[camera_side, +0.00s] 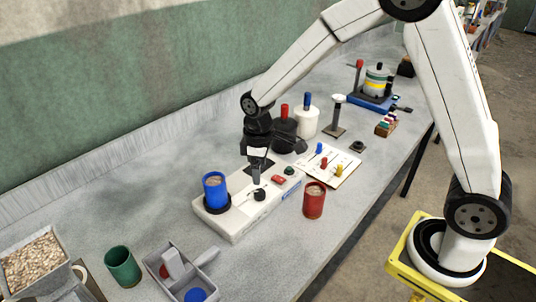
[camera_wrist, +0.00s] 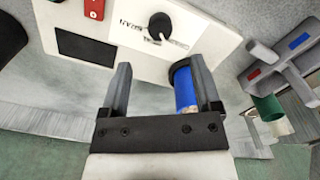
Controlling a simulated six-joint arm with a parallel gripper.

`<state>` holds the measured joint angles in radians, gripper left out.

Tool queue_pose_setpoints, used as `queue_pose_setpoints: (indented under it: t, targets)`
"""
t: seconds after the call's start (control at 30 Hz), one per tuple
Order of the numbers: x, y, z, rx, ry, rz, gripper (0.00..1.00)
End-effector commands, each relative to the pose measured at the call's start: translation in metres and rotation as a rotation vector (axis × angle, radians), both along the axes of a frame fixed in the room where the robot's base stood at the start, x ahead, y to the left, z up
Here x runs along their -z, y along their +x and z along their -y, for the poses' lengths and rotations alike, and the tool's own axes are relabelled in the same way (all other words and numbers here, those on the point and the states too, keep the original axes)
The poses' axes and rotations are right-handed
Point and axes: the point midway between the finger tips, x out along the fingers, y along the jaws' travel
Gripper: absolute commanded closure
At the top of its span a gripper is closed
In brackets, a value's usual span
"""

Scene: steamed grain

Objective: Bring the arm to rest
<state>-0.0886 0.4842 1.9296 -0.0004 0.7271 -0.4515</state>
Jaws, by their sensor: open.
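My gripper (camera_side: 256,172) is over the white control box in the side view, above its panel near the black knob (camera_side: 259,195). In the wrist view my gripper (camera_wrist: 161,75) is open, with nothing between its fingers. The knob (camera_wrist: 160,25) shows beyond the fingertips, apart from them. The white control box (camera_side: 235,222) carries a blue cup (camera_side: 214,187) of grain on a dark round base at its left end. In the wrist view the blue cup (camera_wrist: 184,90) is partly hidden behind the right finger.
A red cup (camera_side: 314,200) stands just right of the box. A green cup (camera_side: 123,266), a grey divided holder (camera_side: 180,270) and a grain bin (camera_side: 35,262) are at front left. A board with coloured pegs (camera_side: 328,165) and several bottles stand behind.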

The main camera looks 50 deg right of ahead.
Motion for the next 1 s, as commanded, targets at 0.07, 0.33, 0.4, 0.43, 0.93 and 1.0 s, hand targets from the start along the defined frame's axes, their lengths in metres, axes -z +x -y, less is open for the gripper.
queue_pose_setpoints:
  t: [0.07,0.33,0.4,0.43,0.93,1.0]
  targets:
    - [0.000,-0.001,0.001,0.005,0.000,0.002,0.19]
    - [-0.008,-0.024,0.009,0.097,0.005,0.041,0.19]
    - [-0.012,-0.035,0.013,0.144,0.009,0.061,0.19]
    - [-0.013,-0.040,0.015,0.165,0.011,0.072,0.19]
    - [-0.021,-0.131,0.036,0.509,0.058,0.214,0.19]
    - [-0.021,-0.136,0.037,0.527,0.061,0.221,0.19]
